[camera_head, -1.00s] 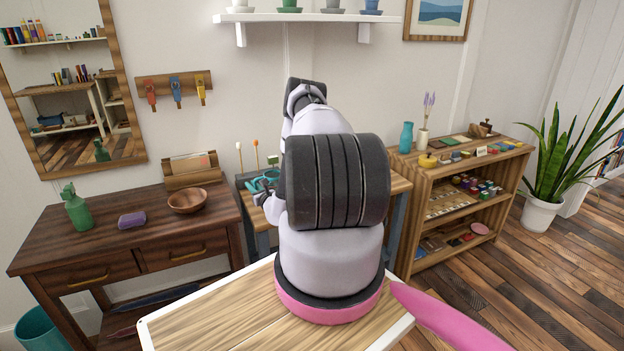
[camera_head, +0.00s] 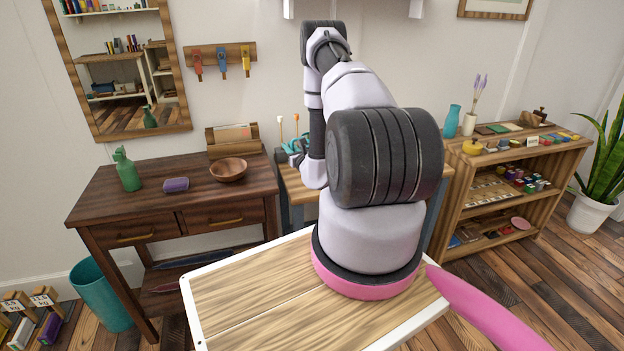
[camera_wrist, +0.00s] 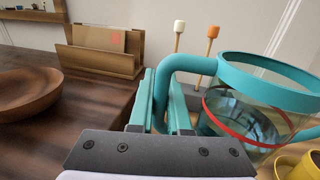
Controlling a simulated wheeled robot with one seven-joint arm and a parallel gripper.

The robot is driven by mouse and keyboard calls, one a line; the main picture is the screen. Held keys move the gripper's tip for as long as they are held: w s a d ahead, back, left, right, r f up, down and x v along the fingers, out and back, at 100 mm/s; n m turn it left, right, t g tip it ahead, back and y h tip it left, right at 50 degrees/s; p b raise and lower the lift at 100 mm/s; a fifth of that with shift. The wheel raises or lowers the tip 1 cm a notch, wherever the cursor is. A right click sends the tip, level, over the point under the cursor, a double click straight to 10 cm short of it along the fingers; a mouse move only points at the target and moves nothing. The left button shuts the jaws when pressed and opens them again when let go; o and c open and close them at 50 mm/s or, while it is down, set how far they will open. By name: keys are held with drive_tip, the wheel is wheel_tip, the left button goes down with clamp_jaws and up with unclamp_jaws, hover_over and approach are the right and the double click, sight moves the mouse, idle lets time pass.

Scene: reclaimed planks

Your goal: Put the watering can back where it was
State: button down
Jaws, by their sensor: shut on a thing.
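The watering can (camera_wrist: 262,100) is a see-through vessel with a teal rim and handle and a red band around it. It fills the right of the wrist view. My gripper (camera_wrist: 166,105) is shut on its teal handle, with the fingers either side of the handle's lower part. In the head view only a small teal part (camera_head: 296,146) shows beside my arm, above the wooden table, and my arm hides most of that area. I cannot tell whether the can's base touches a surface.
A yellow cup (camera_wrist: 302,166) is close to the can at lower right. Two sticks with white and orange heads (camera_wrist: 212,32) stand behind it.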

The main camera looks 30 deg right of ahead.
wheel_tip(320, 180, down, 9)
drive_tip(key=shift+f, duration=0.15)
idle(0.4)
drive_tip(key=shift+s, duration=0.1)
drive_tip(key=c, duration=0.9)
unclamp_jaws()
drive_tip(key=shift+f, duration=0.15)
